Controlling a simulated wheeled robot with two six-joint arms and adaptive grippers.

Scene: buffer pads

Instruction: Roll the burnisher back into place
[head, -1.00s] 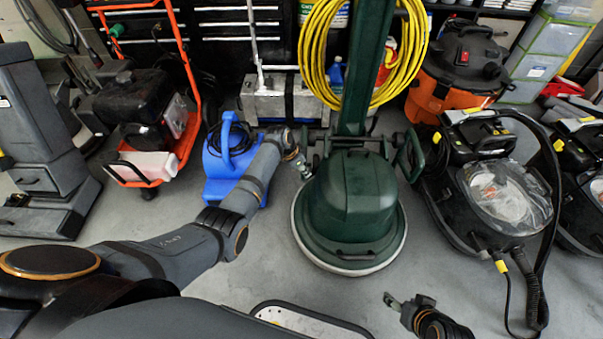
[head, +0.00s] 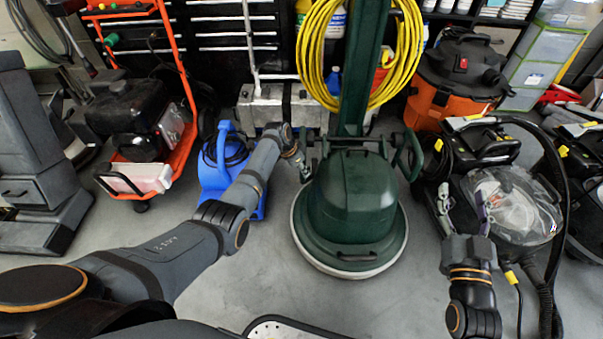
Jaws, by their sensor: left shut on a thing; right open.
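The burnisher (head: 352,205) is a dark green floor machine with a round skirted base, standing upright on the floor in the middle of the head view. Its tall green handle column rises out of the top of the view, with a yellow cord (head: 310,50) coiled around it. My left gripper (head: 301,165) is shut at the left side of the burnisher, on its side bracket; the exact contact is small and partly hidden. My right gripper (head: 463,205) is open and empty, to the right of the base and apart from it, in front of the black machine.
A blue blower (head: 212,178) and an orange-framed machine (head: 140,125) stand at left. An orange and black vacuum (head: 455,85) stands behind at right, and a black machine with a clear dome (head: 512,205) at right. A metal box (head: 265,112) is close behind. Bare floor lies in front.

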